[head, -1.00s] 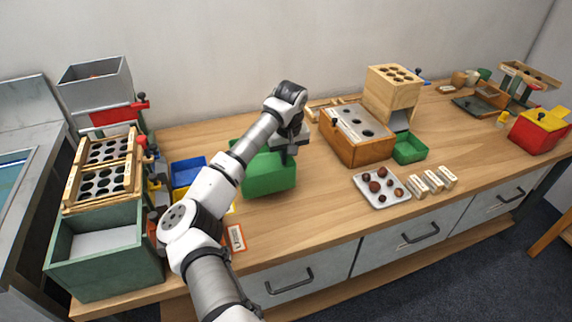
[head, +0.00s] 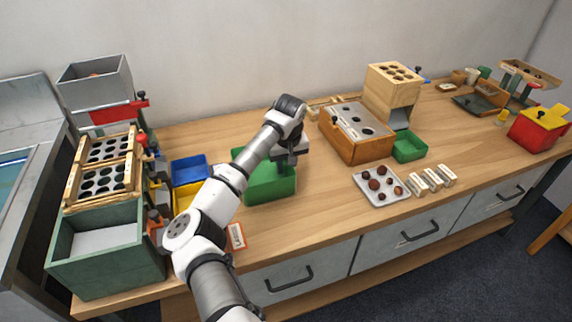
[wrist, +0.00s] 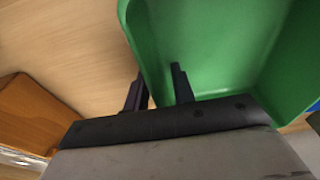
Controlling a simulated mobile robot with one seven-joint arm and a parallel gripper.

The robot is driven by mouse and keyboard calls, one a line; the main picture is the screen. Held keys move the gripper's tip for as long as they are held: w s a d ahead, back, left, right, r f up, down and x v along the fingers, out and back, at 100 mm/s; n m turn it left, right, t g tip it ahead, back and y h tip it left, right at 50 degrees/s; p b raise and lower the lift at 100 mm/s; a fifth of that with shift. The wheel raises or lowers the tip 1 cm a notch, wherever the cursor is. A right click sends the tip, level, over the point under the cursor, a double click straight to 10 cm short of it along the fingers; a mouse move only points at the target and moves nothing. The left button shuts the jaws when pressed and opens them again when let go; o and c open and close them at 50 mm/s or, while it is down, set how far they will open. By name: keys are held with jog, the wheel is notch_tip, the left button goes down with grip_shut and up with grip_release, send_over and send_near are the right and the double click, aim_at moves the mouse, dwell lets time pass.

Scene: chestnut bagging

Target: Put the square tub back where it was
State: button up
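The square green tub (head: 270,184) stands on the worktop left of the centre in the head view, partly behind my arm. In the wrist view its green inside (wrist: 215,45) looks empty. My gripper (head: 284,164) is low at its right rim. In the wrist view my gripper (wrist: 158,82) has one dark finger outside the tub's wall and one inside. Green shows between the inner finger and the rim, so the fingers look parted around the wall, not pressed on it. The tub appears to rest on the wood.
Blue (head: 189,169) and yellow (head: 187,194) bins stand left of the tub. A wooden box with a holed metal top (head: 358,146) is to its right, beside a smaller green tray (head: 410,147). A white tray of chestnuts (head: 366,193) lies nearer the front. Wood between is clear.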

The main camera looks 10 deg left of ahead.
jog(key=r, duration=0.4)
jog(key=s+r+b, duration=0.1)
jog(key=r, duration=0.3)
jog(key=d+r, duration=0.1)
jog(key=r, duration=0.3)
jog(key=shift+s+r, duration=0.15)
jog(key=shift+s, duration=0.05)
